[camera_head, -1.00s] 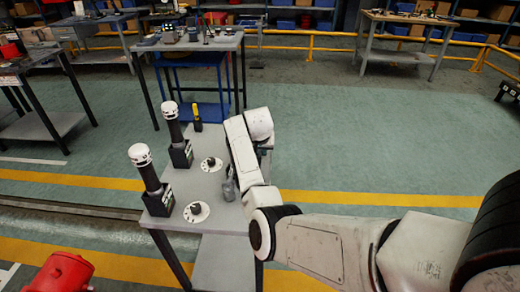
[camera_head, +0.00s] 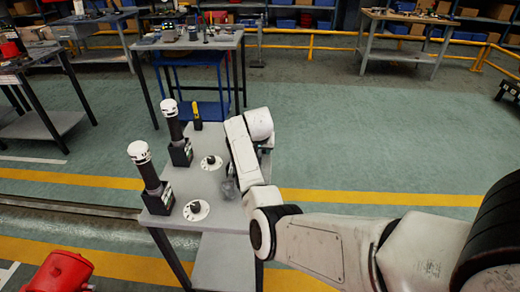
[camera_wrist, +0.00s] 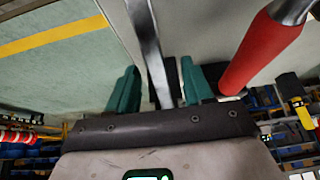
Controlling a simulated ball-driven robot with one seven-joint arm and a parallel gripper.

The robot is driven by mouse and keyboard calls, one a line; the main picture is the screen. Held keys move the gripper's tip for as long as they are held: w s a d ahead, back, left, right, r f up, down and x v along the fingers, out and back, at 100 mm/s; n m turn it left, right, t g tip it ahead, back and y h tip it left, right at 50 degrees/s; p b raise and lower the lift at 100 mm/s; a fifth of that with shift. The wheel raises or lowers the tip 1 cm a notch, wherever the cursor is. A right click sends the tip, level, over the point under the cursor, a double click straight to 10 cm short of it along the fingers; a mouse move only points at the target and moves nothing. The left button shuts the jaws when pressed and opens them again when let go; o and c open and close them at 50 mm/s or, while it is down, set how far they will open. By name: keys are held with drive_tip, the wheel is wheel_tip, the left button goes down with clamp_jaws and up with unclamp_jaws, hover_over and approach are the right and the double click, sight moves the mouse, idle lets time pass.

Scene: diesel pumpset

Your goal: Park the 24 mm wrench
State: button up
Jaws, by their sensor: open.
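In the wrist view my gripper (camera_wrist: 160,88) is open, with its two green fingers apart. A shiny flat metal bar (camera_wrist: 150,45), probably the shank of the wrench, runs between the fingers; its ends are hidden or out of frame, and no size mark can be read. I cannot tell whether it touches either finger. In the head view my arm reaches down to the right side of the small grey table (camera_head: 212,180) and hides my gripper and most of what lies there. A small grey item (camera_head: 230,189) shows beside the arm, too unclear to name.
A red-handled tool (camera_wrist: 265,50) lies close right of the fingers. On the table stand two black devices with white caps (camera_head: 139,152) (camera_head: 171,108), two white discs with black knobs (camera_head: 196,210) (camera_head: 211,162) and a yellow-handled tool (camera_head: 196,112). A red object (camera_head: 62,272) is at lower left.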

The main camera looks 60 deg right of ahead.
drive_tip(key=shift+r, duration=0.1)
drive_tip(key=v, duration=1)
drive_tip(key=shift+a+r, duration=0.15)
drive_tip(key=shift+r, duration=0.1)
